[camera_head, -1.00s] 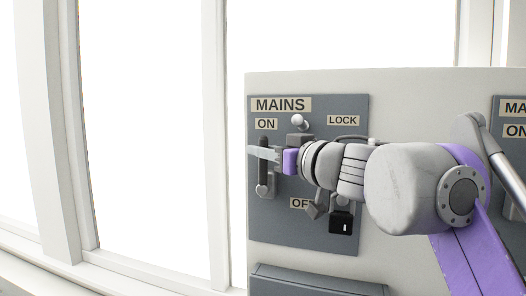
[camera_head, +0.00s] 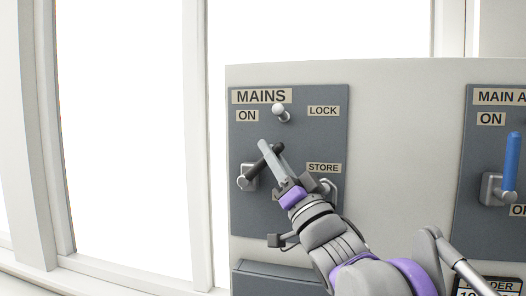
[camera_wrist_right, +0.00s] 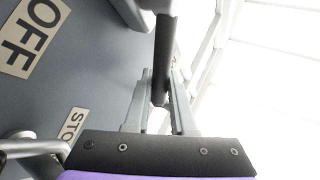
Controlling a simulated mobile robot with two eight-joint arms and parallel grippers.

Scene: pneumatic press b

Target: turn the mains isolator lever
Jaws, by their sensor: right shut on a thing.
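The mains isolator lever (camera_head: 272,155) is a dark bar on a grey pivot (camera_head: 246,178), on the panel under the MAINS and ON labels. It tilts up and to the right from its pivot. My right gripper (camera_head: 266,150) reaches in from the lower right, with its pale fingers across the bar. In the right wrist view the bar (camera_wrist_right: 162,55) runs down between the fingers (camera_wrist_right: 160,100), and the gripper is shut on it. My left gripper is not in view.
A knob (camera_head: 281,112) sits above the lever beside the LOCK label (camera_head: 322,111). A metal loop (camera_head: 331,190) under the STORE label (camera_head: 323,168) is close to my right gripper. A second panel with a blue lever (camera_head: 511,162) is at the right. Windows fill the left.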

